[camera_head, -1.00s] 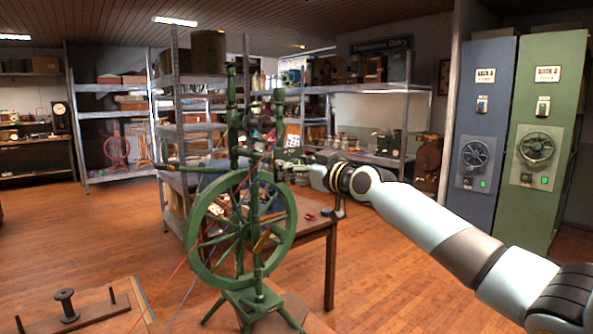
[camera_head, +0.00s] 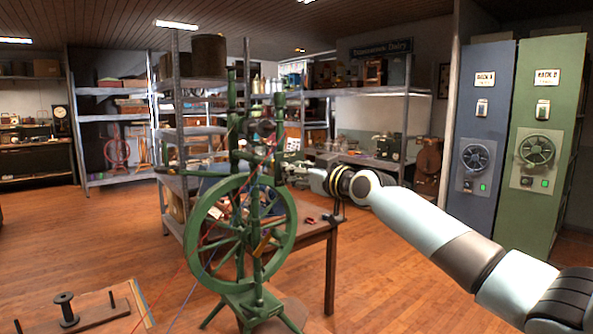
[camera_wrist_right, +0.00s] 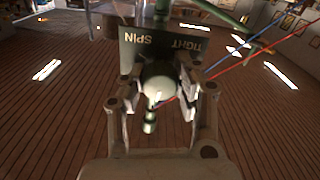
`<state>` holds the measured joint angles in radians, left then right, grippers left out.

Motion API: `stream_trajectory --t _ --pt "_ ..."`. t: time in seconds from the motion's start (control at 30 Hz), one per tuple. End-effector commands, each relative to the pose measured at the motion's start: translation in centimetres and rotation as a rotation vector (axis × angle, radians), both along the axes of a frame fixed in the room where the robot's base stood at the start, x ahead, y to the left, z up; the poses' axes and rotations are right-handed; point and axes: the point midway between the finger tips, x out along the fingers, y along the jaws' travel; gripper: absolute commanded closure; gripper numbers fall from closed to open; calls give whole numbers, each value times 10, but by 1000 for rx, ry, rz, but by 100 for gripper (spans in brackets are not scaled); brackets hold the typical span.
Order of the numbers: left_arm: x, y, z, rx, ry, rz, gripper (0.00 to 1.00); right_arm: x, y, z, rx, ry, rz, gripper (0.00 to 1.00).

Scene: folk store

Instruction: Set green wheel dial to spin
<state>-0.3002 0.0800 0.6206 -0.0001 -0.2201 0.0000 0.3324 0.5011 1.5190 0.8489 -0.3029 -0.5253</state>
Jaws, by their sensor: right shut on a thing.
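The green spinning wheel (camera_head: 193,232) stands upright in the middle of the head view. My right gripper (camera_head: 284,170) reaches its upper part from the right, where details are small. In the right wrist view, a dark green plate (camera_wrist_right: 128,48) carries the words SPIN on the left and TIGHT on the right. A pale green rounded dial knob (camera_wrist_right: 158,86) sits in front of it. My right gripper (camera_wrist_right: 160,92) is shut on this knob, one finger on each side. A small knobbed piece shows below it. The dial's setting cannot be told. My left gripper is not in view.
A wooden table (camera_head: 331,262) stands behind the wheel. A low board with a spool (camera_head: 65,308) is at the lower left. Blue rack (camera_head: 482,125) and green rack (camera_head: 540,110) cabinets stand at the right. Red and blue threads pass near the gripper. Open floor lies left.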

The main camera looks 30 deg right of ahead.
Motion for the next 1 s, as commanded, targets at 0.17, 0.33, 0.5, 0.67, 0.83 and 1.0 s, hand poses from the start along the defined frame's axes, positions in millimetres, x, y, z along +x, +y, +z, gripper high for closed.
stream_trajectory --t 0.17,0.33,0.5,0.67,0.83,1.0 --pt "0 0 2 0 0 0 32 0 0 0 92 8 0 100" --pt "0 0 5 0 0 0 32 0 0 0 230 19 0 100" --pt "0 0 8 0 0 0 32 0 -1 1 391 32 0 100" --pt "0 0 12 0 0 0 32 0 -1 1 542 43 0 100" --pt "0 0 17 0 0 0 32 0 -1 1 705 55 -1 100" --pt "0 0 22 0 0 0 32 0 -1 1 865 69 0 100"
